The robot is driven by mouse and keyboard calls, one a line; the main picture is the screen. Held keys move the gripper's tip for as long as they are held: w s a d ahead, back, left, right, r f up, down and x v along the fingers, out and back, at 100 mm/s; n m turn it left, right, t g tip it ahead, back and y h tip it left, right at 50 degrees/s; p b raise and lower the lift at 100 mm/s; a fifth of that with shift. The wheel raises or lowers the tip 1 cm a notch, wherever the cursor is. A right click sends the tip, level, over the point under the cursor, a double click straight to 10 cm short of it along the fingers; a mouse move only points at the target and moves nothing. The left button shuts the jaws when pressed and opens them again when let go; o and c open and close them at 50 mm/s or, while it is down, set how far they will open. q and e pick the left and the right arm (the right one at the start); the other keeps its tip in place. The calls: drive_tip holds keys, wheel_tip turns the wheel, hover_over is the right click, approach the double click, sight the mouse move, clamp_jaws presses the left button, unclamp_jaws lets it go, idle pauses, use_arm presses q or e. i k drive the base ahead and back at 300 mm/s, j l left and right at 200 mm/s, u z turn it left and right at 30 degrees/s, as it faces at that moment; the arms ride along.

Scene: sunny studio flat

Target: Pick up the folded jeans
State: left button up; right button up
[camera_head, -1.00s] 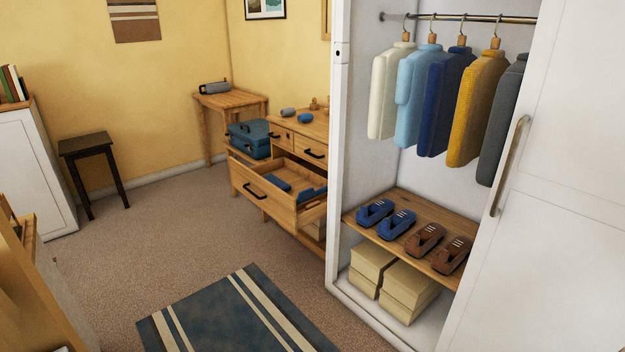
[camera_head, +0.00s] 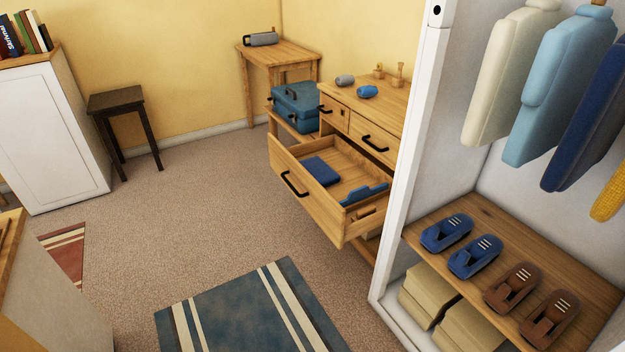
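A folded dark blue cloth item (camera_head: 321,171), which looks like the folded jeans, lies in the open drawer (camera_head: 287,203) of the wooden dresser. It rests toward the back left of the drawer. Another blue item (camera_head: 364,194) lies near the drawer's right side; I cannot tell exactly what it is. Neither of my grippers shows in the head view.
A white wardrobe with hanging clothes (camera_head: 559,90) and shoes (camera_head: 475,257) stands at right. A blue case (camera_head: 295,106) sits under a small table (camera_head: 277,58). A dark stool (camera_head: 125,106) stands at left. Carpet before the drawer is clear, with a striped rug (camera_head: 250,312).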

sight(322, 171)
drive_tip(key=i+z, duration=0.2)
drive_tip(key=z, duration=0.25)
drive_tip(key=i+j+z, duration=0.35)
drive_tip(key=j, duration=0.25)
drive_tip(key=j+z, duration=0.2)
drive_tip(key=i+j, duration=0.15)
drive_tip(key=j, duration=0.25)
drive_tip(key=i+j+z, duration=0.1)
drive_tip(key=j, duration=0.3)
drive_tip(key=i+j, duration=0.15)
drive_tip(key=j, duration=0.25)
drive_tip(key=i+j+z, duration=0.1)
drive_tip(key=j, duration=0.3)
drive_tip(key=i+j, duration=0.15)
drive_tip(key=j, duration=0.3)
